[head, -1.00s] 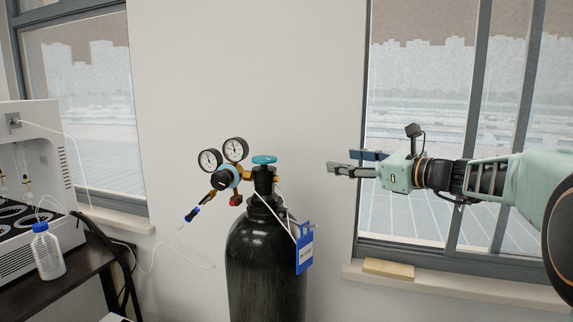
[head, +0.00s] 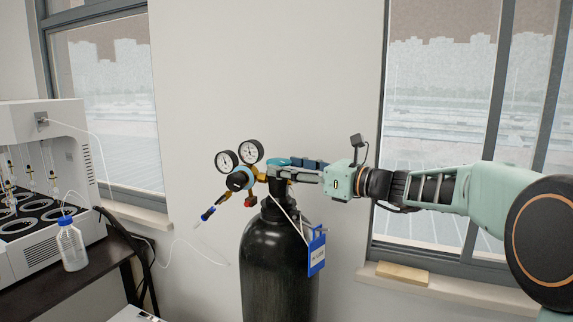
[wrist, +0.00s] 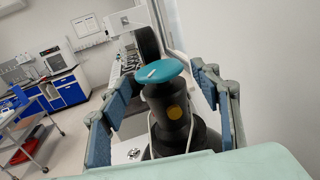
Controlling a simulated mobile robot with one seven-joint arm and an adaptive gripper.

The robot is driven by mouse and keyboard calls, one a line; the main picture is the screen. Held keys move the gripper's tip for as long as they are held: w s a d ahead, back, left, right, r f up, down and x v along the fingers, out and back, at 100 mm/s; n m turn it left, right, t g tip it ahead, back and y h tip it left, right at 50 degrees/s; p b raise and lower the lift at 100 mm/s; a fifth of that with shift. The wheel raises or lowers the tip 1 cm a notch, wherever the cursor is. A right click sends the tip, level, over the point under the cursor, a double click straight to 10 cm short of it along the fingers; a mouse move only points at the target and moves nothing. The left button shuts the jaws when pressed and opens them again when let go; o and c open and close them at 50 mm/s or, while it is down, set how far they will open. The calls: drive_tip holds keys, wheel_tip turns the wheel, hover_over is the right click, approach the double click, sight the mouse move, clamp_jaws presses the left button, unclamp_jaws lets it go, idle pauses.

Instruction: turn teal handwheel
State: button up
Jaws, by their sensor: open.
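The teal handwheel (head: 279,162) sits on the valve at the top of a black gas cylinder (head: 279,270). In the wrist view the handwheel (wrist: 162,71) is an oval teal disc with a small white mark, on a dark valve body. My gripper (head: 293,168) reaches in from the right at handwheel height. In the wrist view its two blue-padded fingers (wrist: 165,100) are open, one on each side of the handwheel and valve. Gaps show between the pads and the wheel, so I see no contact. In the head view the fingers partly hide the valve.
A regulator with two gauges (head: 238,155) is close to the left of the handwheel. A blue tag (head: 316,252) hangs from the cylinder. A white instrument (head: 45,180) and a blue-capped bottle (head: 71,245) stand at the left. The wall and window are behind.

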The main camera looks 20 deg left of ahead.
drive_tip(key=shift+w+a, duration=0.15)
drive_tip(key=shift+a, duration=0.25)
drive_tip(key=shift+c, duration=0.4)
drive_tip(key=c, duration=0.9)
